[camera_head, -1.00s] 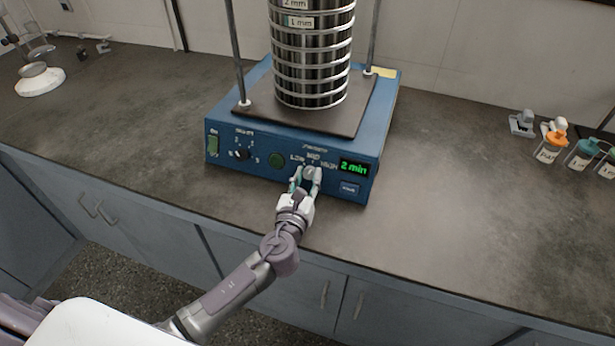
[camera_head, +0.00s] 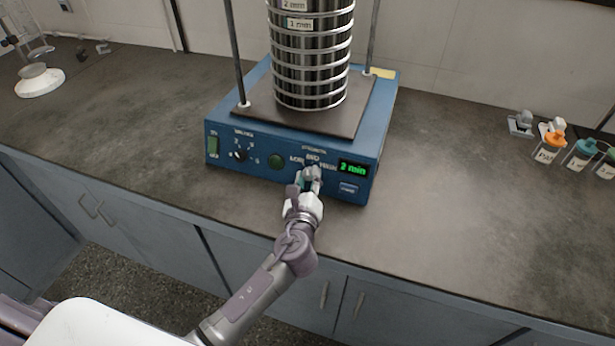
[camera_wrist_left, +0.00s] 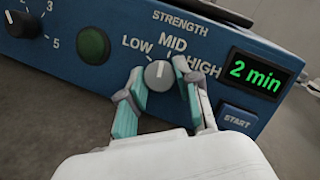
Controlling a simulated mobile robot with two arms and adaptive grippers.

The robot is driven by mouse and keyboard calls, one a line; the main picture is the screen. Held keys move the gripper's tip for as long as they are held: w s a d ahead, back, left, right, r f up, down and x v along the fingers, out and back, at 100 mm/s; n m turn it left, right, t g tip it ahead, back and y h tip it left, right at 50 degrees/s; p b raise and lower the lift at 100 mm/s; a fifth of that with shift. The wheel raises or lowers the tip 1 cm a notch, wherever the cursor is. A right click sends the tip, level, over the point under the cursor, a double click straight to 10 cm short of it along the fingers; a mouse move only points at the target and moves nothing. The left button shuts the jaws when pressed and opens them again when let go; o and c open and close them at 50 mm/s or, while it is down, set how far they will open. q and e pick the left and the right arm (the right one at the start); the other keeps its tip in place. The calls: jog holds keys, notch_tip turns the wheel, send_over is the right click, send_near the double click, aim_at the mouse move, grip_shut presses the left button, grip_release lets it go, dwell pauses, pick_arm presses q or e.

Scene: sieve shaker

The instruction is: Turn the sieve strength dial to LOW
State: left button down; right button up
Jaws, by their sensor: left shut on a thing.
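The blue sieve shaker (camera_head: 225,160) stands on the bench with a stack of metal sieves (camera_head: 310,60) on top. My left gripper (camera_head: 312,176) is at its front panel, with its fingers on either side of the grey strength dial. In the left wrist view the strength dial (camera_wrist_left: 158,75) sits between the two teal fingertips (camera_wrist_left: 160,92), and the gripper is shut on it. The dial's white mark points up, about at MID, between the LOW and HIGH labels. My right gripper is not in view.
A green display (camera_wrist_left: 254,74) reads 2 min, above the START button (camera_wrist_left: 240,119). A round green button (camera_wrist_left: 93,45) and a black dial (camera_wrist_left: 24,24) lie left of the strength dial.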

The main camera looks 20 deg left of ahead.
pick_arm(q)
jog(key=n+g+y+p, duration=0.1)
jog(key=n, duration=0.2)
jog(key=shift+r+n, duration=0.1)
jog(key=shift+n, duration=0.2)
jog(key=n+g+p, duration=0.1)
jog(key=n, duration=0.1)
jog(key=shift+d+r+n+y, duration=0.1)
jog(key=shift+n+y, duration=0.2)
jog(key=shift+n, duration=0.1)
jog(key=n+g+p, duration=0.1)
jog(key=n+p, duration=0.1)
jog(key=n, duration=0.1)
jog(key=shift+n, duration=0.3)
jog(key=shift+n+p, duration=0.3)
jog(key=shift+n, duration=0.2)
jog(key=shift+g, duration=0.3)
jog(key=c, duration=0.8)
grip_release()
jog(key=v, duration=0.7)
jog(key=shift+s, duration=0.2)
